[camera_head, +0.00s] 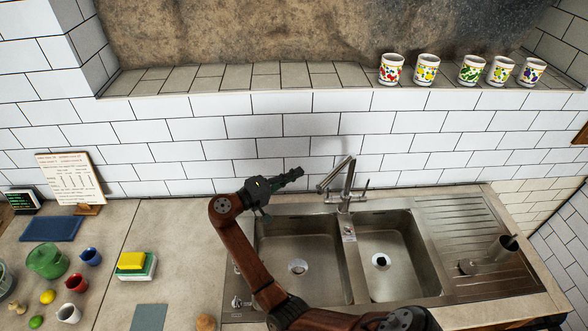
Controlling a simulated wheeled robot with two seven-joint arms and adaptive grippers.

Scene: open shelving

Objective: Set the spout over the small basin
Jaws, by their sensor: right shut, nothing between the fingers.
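The steel tap stands behind the divider between the two basins. Its spout (333,175) slants from the top of the post (348,190) down to the left, with its end toward the back of the left basin (300,262). The right basin (395,258) looks the smaller one, and the spout is not over it. My right gripper (296,174) is shut and empty, left of the spout, with its fingertips pointing at it and a small gap between. My right arm crosses the left basin. My left gripper is out of view.
A ribbed drainboard (465,235) with a dark cup (503,247) lies right of the basins. A sponge (131,261), a green pot (47,261) and small cups stand on the left counter. Several patterned cups line the ledge (250,76) above the tiled wall.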

